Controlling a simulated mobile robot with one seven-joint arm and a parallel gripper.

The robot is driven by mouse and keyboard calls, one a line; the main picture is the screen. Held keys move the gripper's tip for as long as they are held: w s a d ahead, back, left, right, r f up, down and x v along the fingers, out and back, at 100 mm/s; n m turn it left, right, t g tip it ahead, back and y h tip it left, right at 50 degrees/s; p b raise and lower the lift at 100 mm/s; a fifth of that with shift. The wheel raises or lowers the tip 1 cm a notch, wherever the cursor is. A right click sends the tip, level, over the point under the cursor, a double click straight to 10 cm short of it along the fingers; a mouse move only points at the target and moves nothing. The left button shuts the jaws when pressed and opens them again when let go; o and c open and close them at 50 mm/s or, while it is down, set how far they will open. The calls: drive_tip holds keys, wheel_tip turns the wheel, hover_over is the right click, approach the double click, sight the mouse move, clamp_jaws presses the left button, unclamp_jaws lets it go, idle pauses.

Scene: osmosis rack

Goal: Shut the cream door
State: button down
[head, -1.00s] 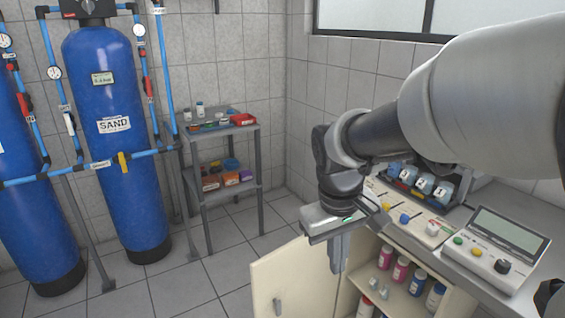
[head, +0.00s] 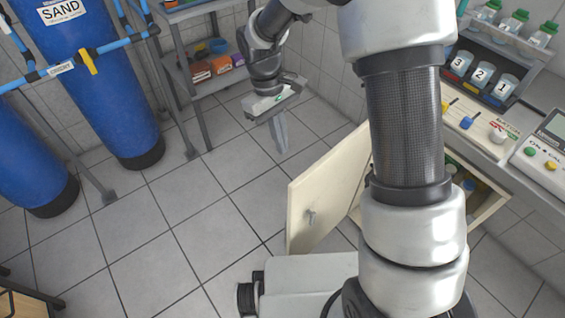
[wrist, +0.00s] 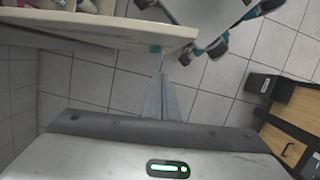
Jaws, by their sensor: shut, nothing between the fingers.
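The cream door (head: 322,192) stands open, swung out from the cabinet under the bench, with a small grey handle (head: 311,216) on its outward face. My gripper (head: 281,146) is shut and empty. It hangs fingers down over the floor, beyond the door's upper edge in the head view and apart from it. In the wrist view the shut fingers (wrist: 163,100) lie below the cream door panel (wrist: 110,27), with a gap of floor showing between. My forearm hides part of the door's hinge side and the cabinet opening.
Bottles show inside the open cabinet (head: 490,205). Blue tanks (head: 95,80) and a grey shelf (head: 195,75) stand at the left and back. Tiled floor (head: 190,205) left of the door is clear.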

sight(297, 179)
drive_tip(key=s+d+f+b, duration=0.1)
drive_tip(key=f, duration=0.2)
drive_tip(key=s+d+f+b, duration=0.1)
drive_tip(key=s+f, duration=0.1)
drive_tip(key=f, duration=0.1)
drive_tip(key=s+d+f+b, duration=0.1)
drive_tip(key=f, duration=0.3)
drive_tip(key=shift+s+d+f+b, duration=0.1)
drive_tip(key=shift+s+d+b, duration=0.2)
drive_tip(key=shift+d, duration=0.1)
